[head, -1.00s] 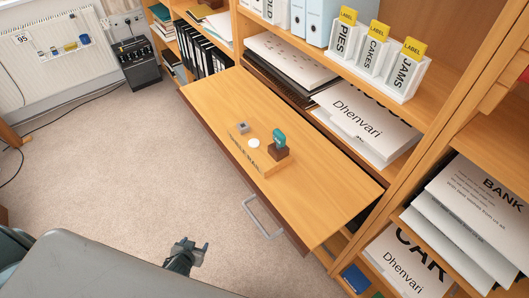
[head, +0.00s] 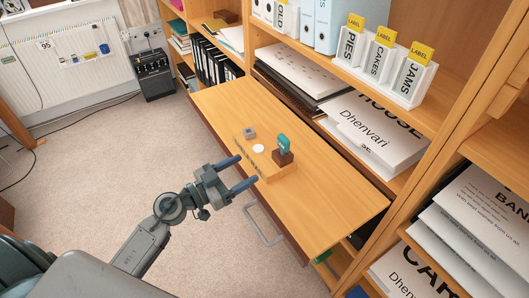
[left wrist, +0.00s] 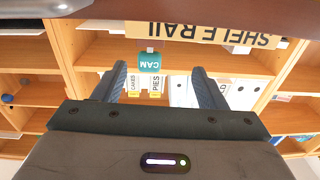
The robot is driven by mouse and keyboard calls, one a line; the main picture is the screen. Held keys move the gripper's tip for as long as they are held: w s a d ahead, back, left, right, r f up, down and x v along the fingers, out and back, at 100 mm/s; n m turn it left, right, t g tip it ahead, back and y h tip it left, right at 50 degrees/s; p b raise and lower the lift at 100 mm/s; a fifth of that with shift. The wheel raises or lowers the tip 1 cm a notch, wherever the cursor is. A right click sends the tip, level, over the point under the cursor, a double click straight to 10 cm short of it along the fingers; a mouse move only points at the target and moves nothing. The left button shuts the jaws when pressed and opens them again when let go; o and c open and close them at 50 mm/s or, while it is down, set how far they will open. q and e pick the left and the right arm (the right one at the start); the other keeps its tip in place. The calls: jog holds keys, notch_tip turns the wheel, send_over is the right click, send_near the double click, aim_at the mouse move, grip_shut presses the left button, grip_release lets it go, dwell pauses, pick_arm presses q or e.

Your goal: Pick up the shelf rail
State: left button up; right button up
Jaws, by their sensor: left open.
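The shelf rail (head: 247,160) is a light wooden strip with dark lettering, lying on the pulled-out wooden board. In the left wrist view its lettered face (left wrist: 205,35) crosses the top of the picture, beyond the fingertips. My left gripper (head: 247,170) is open and empty, with its two blue fingers apart and pointing at the rail's near side. The fingertips look close to the rail in the head view, but I cannot tell whether they touch it. My right gripper is not in view.
A brown block with a teal top (head: 284,146), a white disc (head: 258,148) and a small grey box (head: 249,133) are on the board (head: 330,195) near the rail. Shelves with papers stand behind.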

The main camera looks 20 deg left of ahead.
aim_at(276, 157)
pick_arm(q)
jog(key=shift+g, duration=0.5)
jog(key=x, duration=0.2)
jog(key=p+x, duration=0.1)
jog(key=x, duration=0.2)
jog(key=shift+d+f, duration=0.2)
jog(key=shift+d, duration=0.3)
jog(key=shift+w+d+r, duration=0.2)
jog(key=shift+w+d, duration=0.15)
jog(key=shift+w, duration=0.05)
jog(key=x, duration=0.4)
jog(key=shift+d+r+p, duration=0.15)
jog(key=shift+d+p, duration=0.15)
jog(key=shift+p, duration=0.05)
jog(key=shift+a, duration=0.1)
jog(key=c, duration=1.4)
jog(key=shift+r, duration=0.1)
grip_shut()
